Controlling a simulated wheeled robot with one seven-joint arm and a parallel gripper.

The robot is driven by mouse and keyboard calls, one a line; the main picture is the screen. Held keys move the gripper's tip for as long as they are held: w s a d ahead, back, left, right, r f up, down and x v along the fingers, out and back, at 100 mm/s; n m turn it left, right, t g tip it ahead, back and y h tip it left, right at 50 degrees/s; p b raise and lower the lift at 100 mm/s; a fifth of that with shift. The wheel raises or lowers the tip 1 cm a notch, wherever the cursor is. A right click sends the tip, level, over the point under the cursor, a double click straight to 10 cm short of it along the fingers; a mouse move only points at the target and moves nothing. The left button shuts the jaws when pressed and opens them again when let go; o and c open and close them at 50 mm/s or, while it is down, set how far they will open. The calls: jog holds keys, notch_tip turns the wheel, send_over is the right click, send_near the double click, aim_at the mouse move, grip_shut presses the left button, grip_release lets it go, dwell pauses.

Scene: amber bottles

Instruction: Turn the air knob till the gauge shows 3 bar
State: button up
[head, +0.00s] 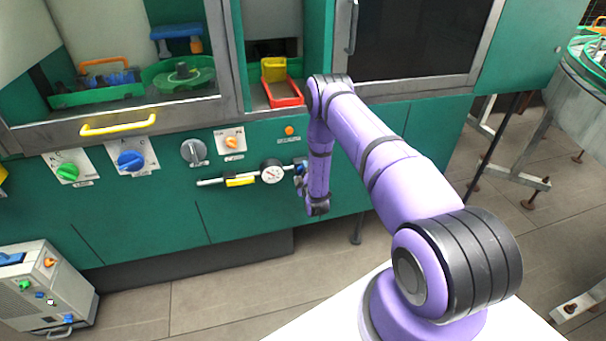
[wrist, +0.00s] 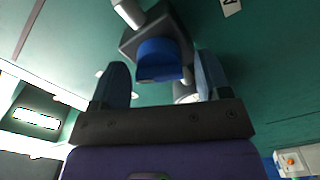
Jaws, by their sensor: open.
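The air knob (wrist: 158,58) is blue and sits on a dark square block in the wrist view. A white pipe enters the block. My gripper (wrist: 162,68) is open, with one finger on each side of the knob. I cannot tell whether either finger touches it. In the head view the round white gauge (head: 271,172) sits on the pipe on the green panel, just left of my arm. Its needle is too small to read. My arm's lower end hangs right of the gauge and mostly hides the knob and gripper there.
The panel also carries a green knob (head: 67,172), a blue knob (head: 130,160), a grey dial (head: 193,152) and a small orange knob (head: 231,142). A yellow lever (head: 240,181) lies on the pipe left of the gauge. A grey box (head: 45,290) stands on the floor at left.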

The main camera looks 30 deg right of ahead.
jog(key=shift+c, duration=0.2)
jog(key=c, duration=0.9)
jog(key=shift+m, duration=0.3)
jog(key=m, duration=0.4)
jog(key=shift+d, duration=0.1)
jog(key=m, duration=0.5)
jog(key=shift+r, duration=0.1)
jog(key=o, duration=0.9)
